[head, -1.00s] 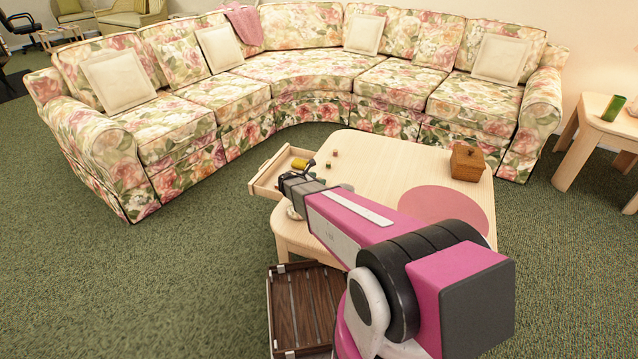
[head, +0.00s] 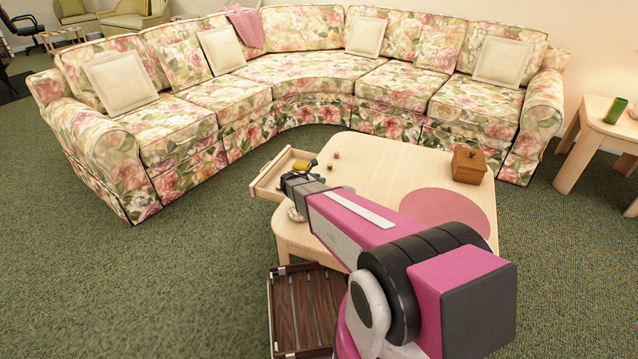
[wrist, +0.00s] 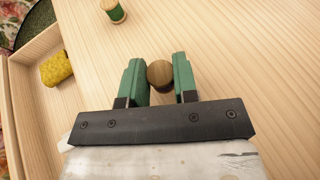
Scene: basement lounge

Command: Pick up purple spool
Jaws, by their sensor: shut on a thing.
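In the wrist view my gripper (wrist: 160,78) points down over the light wooden table, its green fingers shut on a small spool (wrist: 159,74). Only the spool's round brown wooden end shows between the fingers; its coloured middle is hidden, so I cannot see purple. Both fingers touch its sides. I cannot tell whether it still rests on the tabletop. In the head view my gripper (head: 312,164) is over the table's left back part, next to the open drawer, and the held spool cannot be made out.
A green spool (wrist: 115,11) stands apart near the wrist view's top edge. The open drawer (head: 262,184) at the table's left holds a yellow block (wrist: 57,69). A brown wooden box (head: 468,165) and a pink round mat (head: 462,211) are on the right of the tabletop.

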